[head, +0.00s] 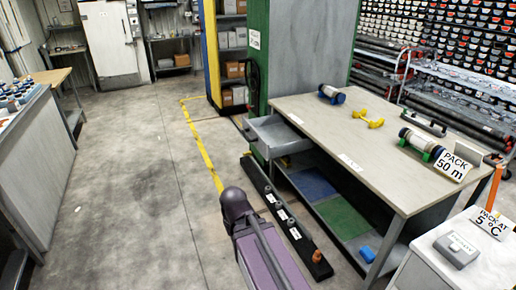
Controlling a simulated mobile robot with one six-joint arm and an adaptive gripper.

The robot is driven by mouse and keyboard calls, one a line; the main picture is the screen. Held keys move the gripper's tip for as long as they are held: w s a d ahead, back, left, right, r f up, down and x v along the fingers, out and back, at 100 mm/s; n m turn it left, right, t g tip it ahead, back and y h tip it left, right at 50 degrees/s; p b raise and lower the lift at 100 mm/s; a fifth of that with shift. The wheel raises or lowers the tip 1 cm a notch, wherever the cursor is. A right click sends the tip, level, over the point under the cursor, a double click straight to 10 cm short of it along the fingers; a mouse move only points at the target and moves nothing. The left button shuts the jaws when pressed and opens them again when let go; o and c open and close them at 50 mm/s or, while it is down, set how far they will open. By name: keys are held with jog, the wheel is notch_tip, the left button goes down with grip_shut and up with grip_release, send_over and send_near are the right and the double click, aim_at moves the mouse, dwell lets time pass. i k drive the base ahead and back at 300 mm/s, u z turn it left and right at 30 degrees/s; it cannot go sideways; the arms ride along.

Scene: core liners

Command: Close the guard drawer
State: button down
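The guard drawer (271,138) is a grey open-topped box under the far left end of the workbench top (345,135). It stands pulled out to the left, beyond the bench edge. The part of its inside that shows looks empty. A purple link of my arm reaches up from the bottom middle, nearer than the drawer and apart from it in the picture. My gripper cannot be made out in the head view.
A long black rail (285,215) with several fittings lies low beside the bench. Blue and green mats line the lower shelf (352,243). Bare floor (140,190) lies to the left, with a yellow line. A white cabinet (450,275) stands at the bottom right.

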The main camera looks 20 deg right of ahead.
aim_at(273, 137)
jog(key=z, duration=0.2)
jog(key=i, duration=0.85)
jog(key=z, duration=0.35)
